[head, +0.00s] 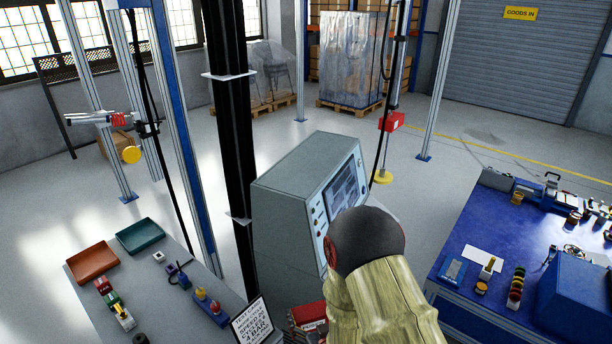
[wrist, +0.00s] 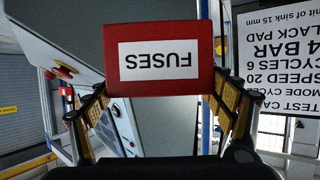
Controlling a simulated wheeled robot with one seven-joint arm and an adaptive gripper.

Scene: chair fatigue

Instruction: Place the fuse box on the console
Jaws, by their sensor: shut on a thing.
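The fuse box (wrist: 163,88) is a red box with a white label reading FUSES, upside down in the wrist view. My gripper (wrist: 160,100) is shut on it, with a finger at each side. In the head view the red box (head: 312,314) shows low in the middle, partly hidden by my arm. The console (head: 283,190) is a grey-green cabinet with a screen and buttons. It stands beyond the box and above it in the picture. My arm hides the console's lower right part. I cannot tell whether the box touches anything below it.
A sign with printed test settings (head: 257,322) stands just left of the box; it also shows in the wrist view (wrist: 286,70). A grey bench (head: 165,322) with trays is at left. A blue workbench (head: 455,300) with tools is at right. A dark column (head: 228,130) rises behind.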

